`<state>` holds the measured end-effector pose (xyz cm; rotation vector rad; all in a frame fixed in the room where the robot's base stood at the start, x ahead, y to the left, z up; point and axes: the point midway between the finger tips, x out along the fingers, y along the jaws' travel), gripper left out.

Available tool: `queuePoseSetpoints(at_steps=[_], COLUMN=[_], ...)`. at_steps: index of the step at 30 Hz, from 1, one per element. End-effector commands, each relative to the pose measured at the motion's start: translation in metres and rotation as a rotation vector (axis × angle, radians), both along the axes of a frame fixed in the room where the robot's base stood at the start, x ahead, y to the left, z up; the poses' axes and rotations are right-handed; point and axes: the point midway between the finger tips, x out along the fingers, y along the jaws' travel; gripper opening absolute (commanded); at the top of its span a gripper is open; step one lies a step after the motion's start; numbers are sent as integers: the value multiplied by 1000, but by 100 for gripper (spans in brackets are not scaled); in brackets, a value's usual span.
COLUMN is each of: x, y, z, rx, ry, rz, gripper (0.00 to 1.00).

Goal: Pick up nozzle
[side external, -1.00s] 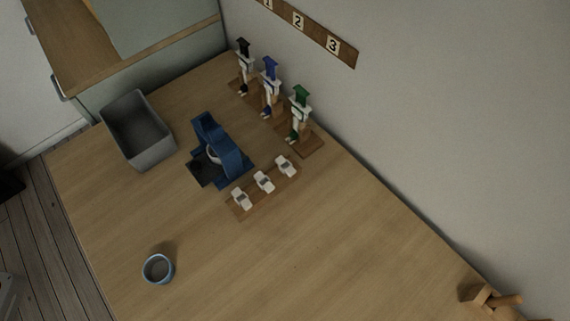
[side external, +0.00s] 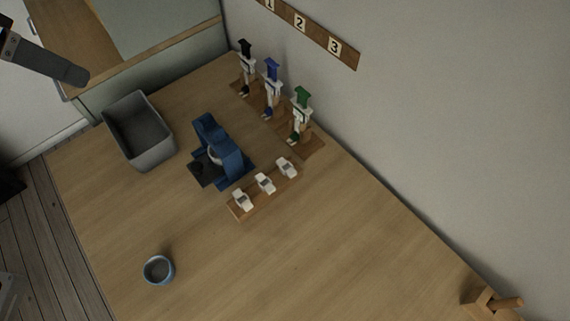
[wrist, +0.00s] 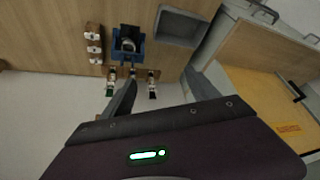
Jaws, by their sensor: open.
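Three small white pieces, probably nozzles, sit in a row on a wooden strip (side external: 238,212): a front one (side external: 242,200), a middle one (side external: 265,183) and a back one (side external: 287,167). They also show at the upper left of the wrist view, the middle one there (wrist: 93,48). Three white syringe-like tools with black (side external: 246,47), blue (side external: 272,66) and green (side external: 302,94) tops stand on wooden holders by the wall. My gripper (wrist: 161,76) is open and empty, high above the table and well apart from the white pieces.
A blue device (side external: 224,148) with a dark base stands left of the strip. A grey open bin (side external: 145,154) is at the back left and a small blue cup (side external: 158,270) at the front. A wooden object (side external: 490,301) lies far right. The table's middle right is clear.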

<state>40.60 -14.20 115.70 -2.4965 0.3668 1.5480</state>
Motion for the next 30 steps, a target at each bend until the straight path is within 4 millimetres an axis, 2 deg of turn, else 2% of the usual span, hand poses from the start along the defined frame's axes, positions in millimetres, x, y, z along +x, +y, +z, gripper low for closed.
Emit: queuePoseSetpoints(at_steps=[1,2,3,5,6,9,12,15,20,25,30], x=[23,36,50,63,66,60,50,45,47,47,53], y=[-36,-58,-90,-136,-166,-224,-257,-271,-277,-285,-290], z=[-21,-35,-56,-93,-120,-179,-220,-239,-260,-292,-307], rx=[9,11,13,15,16,15,14,12,13,14,13], ry=[22,27,32,41,46,57,63,66,67,69,68], rz=[-74,-115,-170,-249,-298,-394,-454,-478,-481,-480,-478], gripper=[69,69,69,69,69,69,69,69,69,69,69])
